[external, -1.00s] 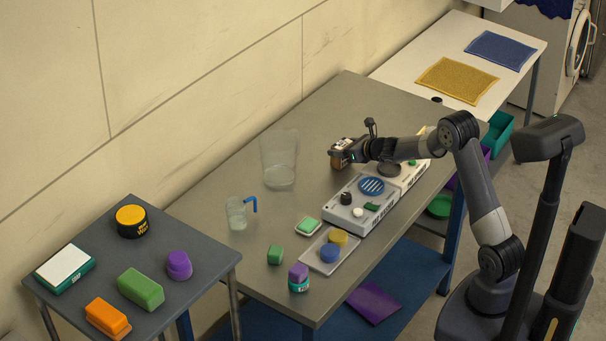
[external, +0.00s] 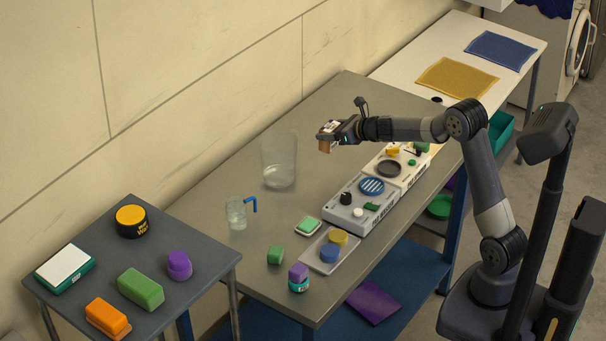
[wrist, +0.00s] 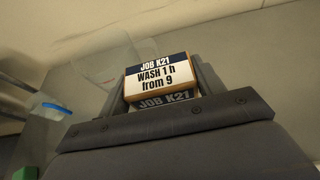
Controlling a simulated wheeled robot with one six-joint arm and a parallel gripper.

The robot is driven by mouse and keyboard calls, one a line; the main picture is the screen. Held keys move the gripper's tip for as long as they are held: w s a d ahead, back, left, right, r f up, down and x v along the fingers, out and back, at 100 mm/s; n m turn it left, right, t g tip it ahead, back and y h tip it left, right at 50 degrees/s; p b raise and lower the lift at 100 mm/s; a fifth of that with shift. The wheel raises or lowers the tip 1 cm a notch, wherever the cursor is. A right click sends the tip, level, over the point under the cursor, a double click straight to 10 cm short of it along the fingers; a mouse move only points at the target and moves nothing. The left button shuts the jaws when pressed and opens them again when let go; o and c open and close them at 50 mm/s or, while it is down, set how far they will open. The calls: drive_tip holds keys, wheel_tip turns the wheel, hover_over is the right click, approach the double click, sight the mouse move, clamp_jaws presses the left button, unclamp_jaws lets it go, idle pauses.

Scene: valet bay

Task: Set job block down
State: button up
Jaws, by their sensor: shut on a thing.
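The job block (wrist: 160,77) is a small wooden block with a white and dark label reading "JOB K21, WASH 1 h from 9" in the wrist view. My gripper (external: 328,135) is shut on it, with a finger on each side. In the external view the job block (external: 325,146) shows as a tan piece under the gripper, in the air above the grey table (external: 225,185). It is right of the tall clear container (external: 279,165) and apart from it.
A clear jug (external: 236,213) with a blue handle is at the left. A tray (external: 318,262) with blue and yellow pieces is at the front. Bare table lies between the container and the units.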

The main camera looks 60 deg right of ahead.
drive_tip(key=s+a+n+g+y+b, duration=0.1)
drive_tip(key=s+a+n+y, duration=0.2)
drive_tip(key=a, duration=0.8)
drive_tip(key=s+a+n+g+y+b, duration=0.1)
drive_tip(key=s+a+n+g+y, duration=0.15)
drive_tip(key=a, duration=0.75)
drive_tip(key=s+a+n+y+b, duration=0.1)
drive_tip(key=s+a+n+y, duration=0.25)
drive_tip(key=a, duration=0.75)
drive_tip(key=shift+g, duration=0.25)
drive_tip(key=shift+a+f+b, duration=0.2)
drive_tip(key=shift+f+b, duration=0.75)
drive_tip(key=shift+f, duration=4.05)
drive_tip(key=shift+f, duration=0.1)
drive_tip(key=shift+f, duration=0.15)
drive_tip(key=o, duration=1)
drive_tip(key=shift+o, duration=0.2)
